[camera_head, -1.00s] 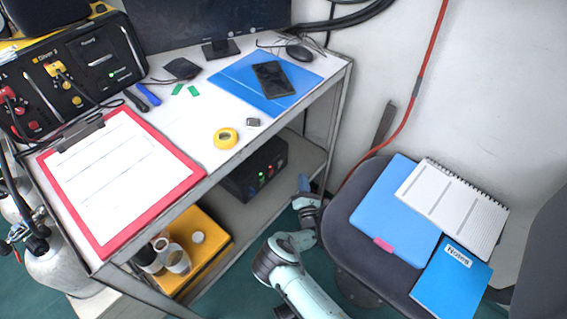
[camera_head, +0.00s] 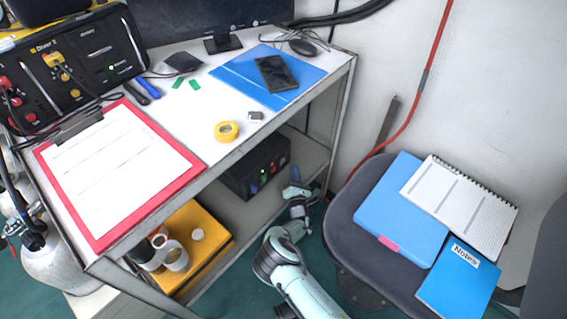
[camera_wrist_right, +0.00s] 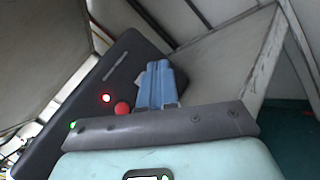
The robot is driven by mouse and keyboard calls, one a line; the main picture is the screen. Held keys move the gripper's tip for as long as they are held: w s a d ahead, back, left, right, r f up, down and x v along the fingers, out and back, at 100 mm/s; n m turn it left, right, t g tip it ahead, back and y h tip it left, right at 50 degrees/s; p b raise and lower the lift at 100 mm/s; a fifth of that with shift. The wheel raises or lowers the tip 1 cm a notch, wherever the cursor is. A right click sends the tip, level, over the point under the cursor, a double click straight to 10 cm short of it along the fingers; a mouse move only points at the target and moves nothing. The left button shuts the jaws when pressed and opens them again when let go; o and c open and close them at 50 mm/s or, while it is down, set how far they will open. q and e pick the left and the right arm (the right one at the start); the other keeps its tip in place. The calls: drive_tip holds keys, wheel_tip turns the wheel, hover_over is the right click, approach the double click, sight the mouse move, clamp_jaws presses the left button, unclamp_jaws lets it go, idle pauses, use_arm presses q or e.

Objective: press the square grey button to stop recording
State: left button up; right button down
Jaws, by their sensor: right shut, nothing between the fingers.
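A black box (camera_head: 238,182) sits on the desk's lower shelf. Its front has a green light (camera_head: 263,178) and a red light (camera_head: 272,165). In the right wrist view the box (camera_wrist_right: 140,55) shows a lit red lamp (camera_wrist_right: 106,98) and a round red button (camera_wrist_right: 122,108). I cannot make out the square grey button in either view; the fingers hide part of the front. My right gripper (camera_head: 295,174) is shut and empty, just right of the box front; its blue fingers (camera_wrist_right: 157,70) also show in the wrist view. I cannot tell whether they touch it. My left gripper is not in view.
The desk's metal leg (camera_head: 342,115) stands right of my gripper. The shelf (camera_head: 222,218) lies below the box, and a yellow case (camera_head: 215,245) is lower left. A chair (camera_head: 345,215) with folders is close on the right. The desktop overhangs the box.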

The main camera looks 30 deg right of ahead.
drive_tip(key=shift+w+a, duration=0.2)
drive_tip(key=shift+w, duration=0.25)
drive_tip(key=shift+w+a, duration=0.2)
drive_tip(key=shift+w, duration=0.25)
drive_tip(key=shift+w+r, duration=0.1)
idle(1.3)
drive_tip(key=shift+w+a, duration=0.15)
drive_tip(key=shift+w, duration=0.15)
drive_tip(key=shift+w+a, duration=0.15)
drive_tip(key=shift+w, duration=0.2)
idle(0.8)
drive_tip(key=shift+s, duration=0.1)
drive_tip(key=shift+s+d+p, duration=0.25)
drive_tip(key=shift+s+p, duration=0.3)
drive_tip(key=shift+s, duration=0.1)
drive_tip(key=shift+s+d+r+p, duration=0.1)
drive_tip(key=shift+s+d+p, duration=0.2)
drive_tip(key=shift+s+p, duration=0.25)
drive_tip(key=shift+s+d+f+p, duration=0.1)
drive_tip(key=shift+s+d+p, duration=0.2)
drive_tip(key=shift+s, duration=0.45)
drive_tip(key=shift+s+d+r+p, duration=0.1)
drive_tip(key=shift+s+d+p, duration=0.15)
drive_tip(key=shift+s+p, duration=0.35)
drive_tip(key=shift+s+d, duration=0.15)
drive_tip(key=shift+s, duration=0.25)
